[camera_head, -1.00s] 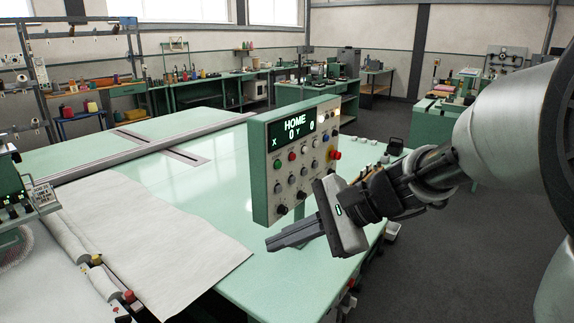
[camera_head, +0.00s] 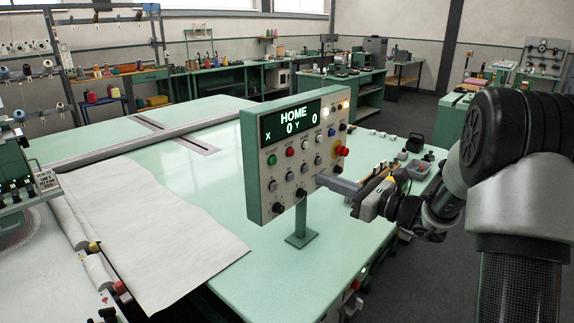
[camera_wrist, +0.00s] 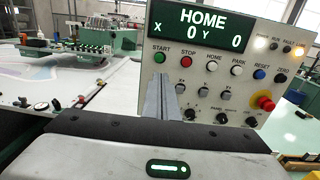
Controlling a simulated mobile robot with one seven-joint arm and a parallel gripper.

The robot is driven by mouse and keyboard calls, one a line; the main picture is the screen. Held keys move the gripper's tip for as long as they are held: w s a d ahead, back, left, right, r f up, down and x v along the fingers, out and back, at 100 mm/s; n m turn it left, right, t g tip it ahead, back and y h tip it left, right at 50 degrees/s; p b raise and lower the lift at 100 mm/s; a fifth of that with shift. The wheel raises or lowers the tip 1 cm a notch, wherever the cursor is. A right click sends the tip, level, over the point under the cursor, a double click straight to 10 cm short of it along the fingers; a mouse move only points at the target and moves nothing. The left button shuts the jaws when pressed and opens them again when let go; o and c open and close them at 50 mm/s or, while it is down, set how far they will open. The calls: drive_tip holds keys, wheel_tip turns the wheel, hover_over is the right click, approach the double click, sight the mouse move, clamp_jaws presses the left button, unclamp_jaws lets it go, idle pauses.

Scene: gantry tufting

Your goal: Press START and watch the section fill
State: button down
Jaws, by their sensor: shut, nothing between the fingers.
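The control panel (camera_head: 290,150) stands on a post on the green table. Its display (camera_head: 292,121) reads HOME, X 0, Y 0. The green START button (camera_head: 272,160) is at the left of the top button row; it also shows in the wrist view (camera_wrist: 159,58). The red STOP button (camera_wrist: 187,61) is beside it. My gripper (camera_head: 322,180) is shut and empty, its fingertips by the panel's lower right front in the head view. In the wrist view, the shut fingers (camera_wrist: 161,98) point up at the panel below START and STOP. Contact cannot be told.
A white cloth (camera_head: 150,230) lies over the table's left part. A tufting head (camera_head: 25,180) is at the left edge. A red emergency knob (camera_wrist: 265,102) sits at the panel's right. A small tray (camera_head: 418,169) and loose items lie on the table behind my gripper.

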sight(275, 162)
drive_tip(key=p+x, duration=0.2)
drive_tip(key=x, duration=1.1)
drive_tip(key=shift+w+a+r+p, duration=0.1)
drive_tip(key=shift+w+a+p, duration=0.1)
drive_tip(key=shift+p, duration=0.1)
drive_tip(key=shift+w+a, duration=0.1)
drive_tip(key=shift+a, duration=0.15)
